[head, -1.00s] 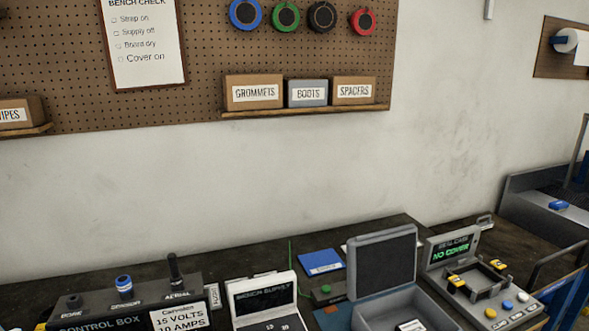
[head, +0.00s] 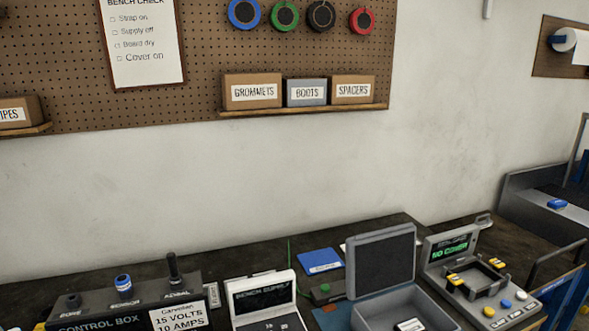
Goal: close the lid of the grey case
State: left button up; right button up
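The grey case (head: 365,308) stands on the dark bench at the lower middle right of the head view, its front cut off by the frame's bottom edge. Its lid (head: 383,262) is open and stands up at the back, showing a dark inner panel. A small white-labelled item (head: 410,325) lies inside the case. Neither of my grippers is in view, and nothing touches the lid.
Right of the case is a grey console (head: 470,280) reading "NO COVER". To its left are a bench supply (head: 262,297) and a control box (head: 125,308). A blue booklet (head: 320,261) lies behind, left of the lid. The wall above is clear up to a shelf.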

aim_at(381, 260)
jog(key=l+u, duration=0.1)
jog(key=u, duration=0.8)
jog(key=l+u, duration=0.3)
jog(key=k+l+u, duration=0.15)
jog(key=l+u, duration=0.2)
jog(key=k+l+u, duration=0.15)
jog(key=l+u, duration=0.15)
jog(key=l, duration=0.15)
jog(key=k+l+u, duration=0.3)
jog(key=i, duration=0.1)
